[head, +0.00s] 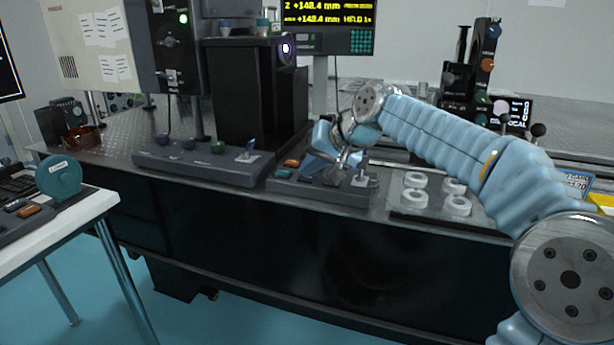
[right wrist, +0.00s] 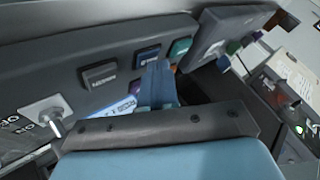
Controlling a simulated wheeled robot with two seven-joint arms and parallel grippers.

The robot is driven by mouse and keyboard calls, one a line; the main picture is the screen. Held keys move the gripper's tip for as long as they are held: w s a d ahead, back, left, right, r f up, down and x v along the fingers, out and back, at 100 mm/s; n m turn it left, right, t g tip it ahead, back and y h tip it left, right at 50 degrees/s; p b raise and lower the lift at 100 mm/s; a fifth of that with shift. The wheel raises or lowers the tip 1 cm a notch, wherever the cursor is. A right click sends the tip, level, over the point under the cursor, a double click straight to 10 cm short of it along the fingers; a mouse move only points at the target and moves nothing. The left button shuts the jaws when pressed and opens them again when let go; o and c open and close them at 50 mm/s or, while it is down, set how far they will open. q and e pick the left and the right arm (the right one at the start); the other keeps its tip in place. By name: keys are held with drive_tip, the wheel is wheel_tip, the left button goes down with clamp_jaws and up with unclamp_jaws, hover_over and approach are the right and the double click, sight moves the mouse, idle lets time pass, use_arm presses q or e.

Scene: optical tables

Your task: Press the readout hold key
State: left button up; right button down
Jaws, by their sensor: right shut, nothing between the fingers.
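A dark sloped key box (head: 300,188) stands on the front edge of the optical table, with an orange key (head: 291,162), a teal key (head: 283,174) and a toggle switch (head: 361,180). My right gripper (head: 333,172) is shut and empty over this box. In the right wrist view its fingertips (right wrist: 157,66) point at the panel, just below a blue key (right wrist: 147,56) and near a green key (right wrist: 180,47). A dark key (right wrist: 98,74) sits to their left. Key labels are too small to read surely, and I cannot tell whether the fingertips touch. My left gripper is out of view.
A readout screen (head: 328,25) with yellow figures stands behind. Another control box (head: 196,163) with knobs is to the left. White rings (head: 458,205) lie on a tray to the right. A white side table (head: 88,205) stands at front left.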

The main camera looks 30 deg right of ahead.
sight(311, 178)
drive_tip(key=shift+r+p, duration=0.75)
drive_tip(key=shift+r, duration=0.1)
drive_tip(key=shift+r, duration=0.1)
wheel_tip(311, 178, up, 5)
drive_tip(key=p, duration=0.4)
drive_tip(key=shift+p, duration=0.3)
drive_tip(key=shift+f, duration=0.2)
idle(0.3)
